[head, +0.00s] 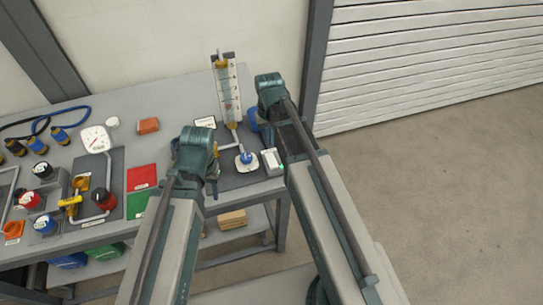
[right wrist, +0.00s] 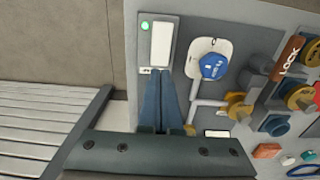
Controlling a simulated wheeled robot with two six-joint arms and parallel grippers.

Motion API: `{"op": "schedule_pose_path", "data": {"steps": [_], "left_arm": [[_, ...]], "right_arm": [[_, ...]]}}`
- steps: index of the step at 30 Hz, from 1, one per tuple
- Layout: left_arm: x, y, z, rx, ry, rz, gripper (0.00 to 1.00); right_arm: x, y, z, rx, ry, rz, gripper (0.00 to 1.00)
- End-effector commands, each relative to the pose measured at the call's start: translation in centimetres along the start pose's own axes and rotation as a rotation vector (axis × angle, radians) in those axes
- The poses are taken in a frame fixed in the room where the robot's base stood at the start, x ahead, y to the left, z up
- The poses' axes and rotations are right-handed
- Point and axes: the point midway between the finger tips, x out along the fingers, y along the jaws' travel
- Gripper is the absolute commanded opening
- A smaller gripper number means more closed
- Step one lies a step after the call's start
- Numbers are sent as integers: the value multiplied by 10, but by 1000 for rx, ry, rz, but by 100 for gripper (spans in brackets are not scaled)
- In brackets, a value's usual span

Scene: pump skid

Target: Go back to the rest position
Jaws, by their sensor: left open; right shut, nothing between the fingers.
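My left gripper (head: 213,181) is over the front part of the bench, left of the blue knob (head: 246,158) on its white plate. Its fingers are mostly hidden behind my own wrist, and I see nothing held in it. My right gripper (right wrist: 161,112) is shut and empty in the right wrist view. Its fingers point at the panel, just below a small white-screened box (right wrist: 161,42) with a green light. I cannot tell from this view whether they touch it. In the head view my right arm largely hides that gripper, near the bench's right end.
The grey bench (head: 150,97) carries a tall flow tube (head: 226,90), a round gauge (head: 96,139), red and green mats (head: 141,177), valves and blue-and-orange fittings. Boxes sit on the lower shelf. Open floor (head: 440,170) lies to the right, before a roller shutter (head: 430,60).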

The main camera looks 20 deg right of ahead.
Motion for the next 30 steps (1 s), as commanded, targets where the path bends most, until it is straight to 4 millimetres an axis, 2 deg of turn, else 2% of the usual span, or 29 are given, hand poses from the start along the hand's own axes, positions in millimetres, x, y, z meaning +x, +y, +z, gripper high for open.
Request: {"op": "schedule_pose_path", "data": {"steps": [1, 3, 13, 17, 21, 24, 27, 30], "left_arm": [[-8, -1, 0, 0, 0, 0, 50], [-10, -1, 1, 1, 0, 0, 50], [-9, -1, 0, 1, 0, 0, 50], [-9, -1, 0, 0, 0, 0, 50], [-9, -1, 0, 0, 0, 0, 50], [-9, -1, 0, 0, 0, 0, 50], [-9, -1, 0, 0, 0, 0, 50], [-9, -1, 0, 0, 0, 0, 50]], "right_arm": [[-8, 0, 0, 0, 0, 0, 0], [-10, 0, 0, 0, 0, 0, 0], [-9, -4, 4, -9, -2, 2, 0], [-9, -37, 39, -80, -14, 22, 0], [-9, -77, 89, -184, -30, 58, 0], [-10, -95, 117, -243, -37, 80, 0], [-10, -105, 134, -280, -41, 96, 0], [-10, -109, 140, -297, -44, 103, 0]]}}
